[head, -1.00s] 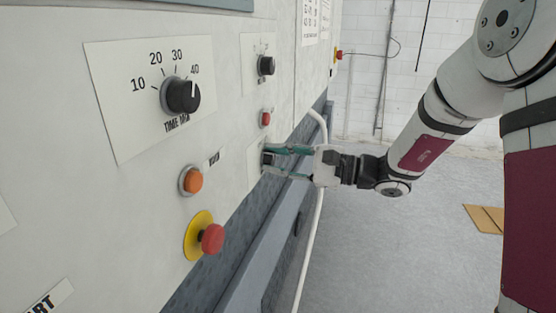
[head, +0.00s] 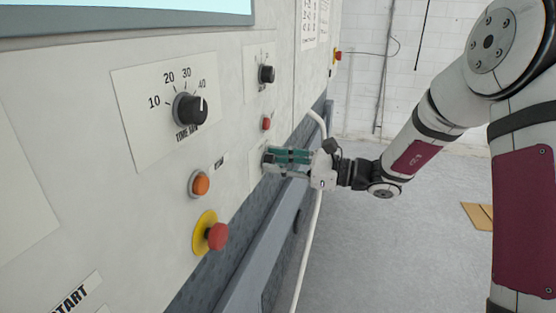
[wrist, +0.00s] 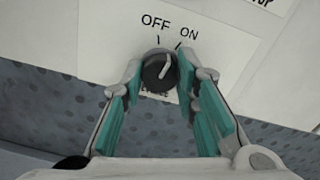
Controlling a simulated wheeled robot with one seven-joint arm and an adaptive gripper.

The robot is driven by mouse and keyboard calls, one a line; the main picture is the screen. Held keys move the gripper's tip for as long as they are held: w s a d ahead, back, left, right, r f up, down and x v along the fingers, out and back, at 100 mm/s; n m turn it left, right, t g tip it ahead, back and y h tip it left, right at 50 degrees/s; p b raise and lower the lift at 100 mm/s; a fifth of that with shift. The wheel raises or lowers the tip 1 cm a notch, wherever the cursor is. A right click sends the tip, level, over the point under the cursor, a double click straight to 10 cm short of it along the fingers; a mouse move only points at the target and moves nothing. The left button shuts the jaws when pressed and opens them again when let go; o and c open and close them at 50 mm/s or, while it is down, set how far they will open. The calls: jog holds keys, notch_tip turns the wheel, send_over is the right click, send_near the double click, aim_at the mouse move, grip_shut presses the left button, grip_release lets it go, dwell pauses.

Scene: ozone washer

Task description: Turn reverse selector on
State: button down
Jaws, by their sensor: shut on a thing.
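The reverse selector is a round black knob (wrist: 157,72) on a white plate, with OFF and ON printed above it in the wrist view. Its white pointer line tilts up and to the right, toward the ON mark. Lettering below the knob is partly hidden. My gripper (wrist: 160,78) is shut on the knob, with one teal-padded finger at each side. In the head view my gripper (head: 268,162) reaches the panel from the right, and its fingers mostly hide the knob there.
Left of my gripper in the head view are an orange button (head: 201,184) and a red stop button (head: 216,236) on a yellow ring. A time dial (head: 190,109), a small black knob (head: 266,74) and a red button (head: 266,123) sit higher. Open floor lies right.

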jog(key=shift+m+p, duration=0.3)
jog(key=shift+m, duration=0.5)
jog(key=c, duration=1.2)
grip_release()
jog(key=shift+c, duration=0.2)
jog(key=shift+d, duration=0.1)
jog(key=v, duration=1.1)
jog(key=shift+s+d, duration=0.2)
jog(key=shift+d, duration=0.15)
